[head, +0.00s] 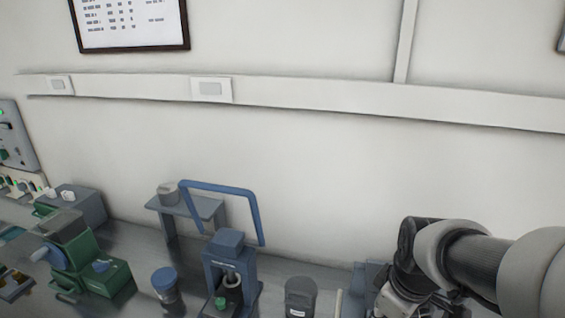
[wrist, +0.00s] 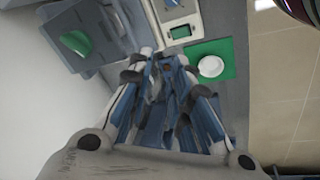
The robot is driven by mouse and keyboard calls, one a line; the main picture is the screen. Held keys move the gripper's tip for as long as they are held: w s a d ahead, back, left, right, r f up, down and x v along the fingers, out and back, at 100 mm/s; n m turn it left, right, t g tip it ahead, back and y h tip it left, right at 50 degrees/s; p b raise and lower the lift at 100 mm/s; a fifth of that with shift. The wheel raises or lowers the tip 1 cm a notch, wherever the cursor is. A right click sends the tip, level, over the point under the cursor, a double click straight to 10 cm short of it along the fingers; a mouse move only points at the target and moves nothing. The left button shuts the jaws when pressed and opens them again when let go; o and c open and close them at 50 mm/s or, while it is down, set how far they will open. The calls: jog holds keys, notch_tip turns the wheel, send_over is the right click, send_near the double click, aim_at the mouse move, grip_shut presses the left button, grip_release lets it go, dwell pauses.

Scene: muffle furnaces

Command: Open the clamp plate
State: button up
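I cannot single out the clamp plate for certain in either view. In the head view, a blue press-like device (head: 229,264) with a tall blue bail handle (head: 257,215) stands on the bench left of my arm. My gripper (wrist: 163,60) shows in the wrist view with its two fingers apart. Dark and blue parts lie between and below the fingers, too blurred to tell whether they touch. In the head view my wrist covers part of a blue-grey device (head: 366,276) at the lower right, and my fingertips are out of sight.
In the wrist view, a white dish (wrist: 210,66) lies on a green mat (wrist: 228,52), near a device with a green display (wrist: 180,32). The wall is behind.

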jog(key=s+a+r+m+t+b, duration=0.1)
jog(key=s+a+m+b, duration=0.2)
jog(key=s, duration=0.4)
jog(key=s+a+r+m+t, duration=0.1)
jog(key=s+a+m, duration=0.2)
jog(key=s+m, duration=0.25)
jog(key=w+d+r+n+g+p, duration=0.1)
jog(key=w+d+n+p, duration=0.25)
jog(key=w+n, duration=0.5)
jog(key=w+d+r+n+g+p, duration=0.1)
jog(key=w+d+n+g+p, duration=0.15)
jog(key=w+d+n, duration=0.4)
jog(key=shift+t, duration=0.45)
jog(key=w+f+b, duration=0.1)
jog(key=f, duration=0.4)
jog(key=w+f+b, duration=0.1)
jog(key=w+f, duration=0.1)
jog(key=f, duration=0.3)
jog(key=w+f+b, duration=0.2)
jog(key=f, duration=0.4)
jog(key=shift+a, duration=0.1)
jog(key=shift+c, duration=0.4)
grip_shut()
